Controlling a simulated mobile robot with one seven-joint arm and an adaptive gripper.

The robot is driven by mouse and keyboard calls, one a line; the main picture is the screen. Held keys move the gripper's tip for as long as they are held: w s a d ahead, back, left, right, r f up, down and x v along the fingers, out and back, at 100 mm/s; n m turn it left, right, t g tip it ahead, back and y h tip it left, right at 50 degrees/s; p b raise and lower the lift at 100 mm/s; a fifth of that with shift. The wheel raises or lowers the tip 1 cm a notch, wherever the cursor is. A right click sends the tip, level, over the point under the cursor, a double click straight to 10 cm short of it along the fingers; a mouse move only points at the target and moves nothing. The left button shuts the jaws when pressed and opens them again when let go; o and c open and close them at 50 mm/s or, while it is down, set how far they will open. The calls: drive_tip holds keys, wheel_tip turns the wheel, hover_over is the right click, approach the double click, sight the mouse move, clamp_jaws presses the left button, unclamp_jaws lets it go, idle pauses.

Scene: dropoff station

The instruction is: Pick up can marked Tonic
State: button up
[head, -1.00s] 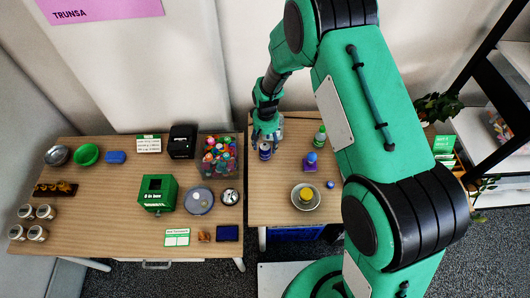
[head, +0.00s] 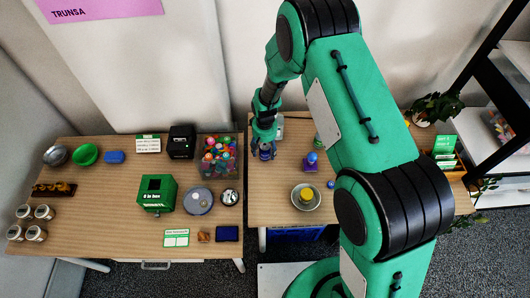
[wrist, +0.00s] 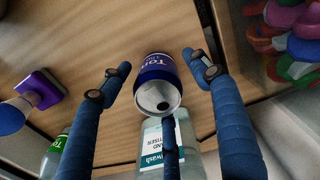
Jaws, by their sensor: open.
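The can marked Tonic (wrist: 156,72) is dark blue with a silver top and part of its white lettering shows in the wrist view. It stands on the right-hand table, and in the head view the can (head: 266,154) shows under my gripper. My gripper (head: 265,140) is open. In the wrist view its fingers (wrist: 160,72) are spread on both sides of the can, with gaps between them and the can. A third finger lies below the can's top in the picture.
A green bottle (wrist: 55,150) and a purple-and-blue item (head: 311,161) are to the side. A bin of colourful things (head: 218,156) stands on the left table. A bowl (head: 294,197) sits nearer the front.

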drive_tip(key=shift+f, duration=0.15)
idle(0.4)
drive_tip(key=c, duration=0.8)
